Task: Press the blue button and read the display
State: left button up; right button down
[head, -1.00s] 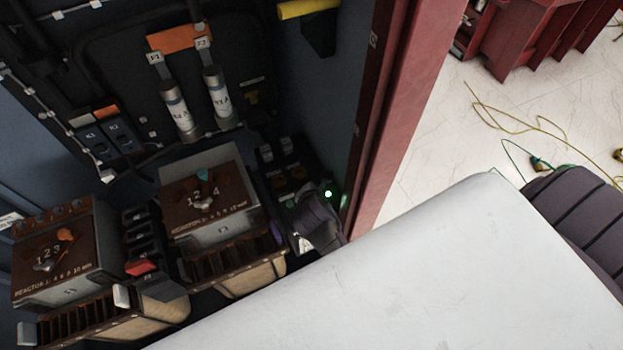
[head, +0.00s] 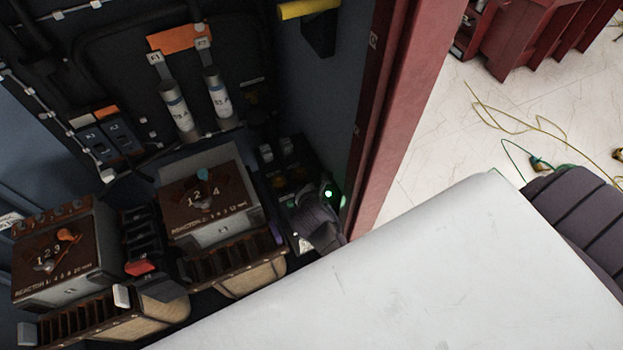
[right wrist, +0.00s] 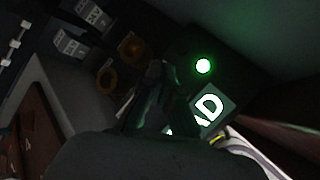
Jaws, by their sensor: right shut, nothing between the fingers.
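My right gripper (head: 312,205) is shut and empty, low in the cabinet beside a dark panel with a glowing green light (head: 328,194). In the right wrist view the closed fingers (right wrist: 165,80) point at the panel, left of the green light (right wrist: 203,66). A square with bright letters (right wrist: 208,108), perhaps the display, shows "AD" just below the light; its left part is hidden behind the gripper. No blue button can be made out; the fingers may cover it. I cannot tell whether they touch the panel. My left gripper is not in view.
Two brown-topped reactor boxes (head: 66,250) (head: 208,200) stand left of the gripper. Round amber parts (right wrist: 132,47) sit on the panel beside the fingers. The red cabinet frame (head: 385,130) rises close on the right. Cables (head: 510,120) lie on the floor outside.

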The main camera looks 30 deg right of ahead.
jog(key=shift+f, duration=0.6)
dwell(0.7)
jog(key=shift+r, duration=0.15)
jog(key=shift+r+p, duration=0.75)
jog(key=shift+p, duration=0.3)
notch_tip(320, 180, up, 5)
jog(key=p, duration=0.5)
jog(key=shift+r+p, duration=0.1)
jog(key=shift+p, duration=0.25)
dwell(0.4)
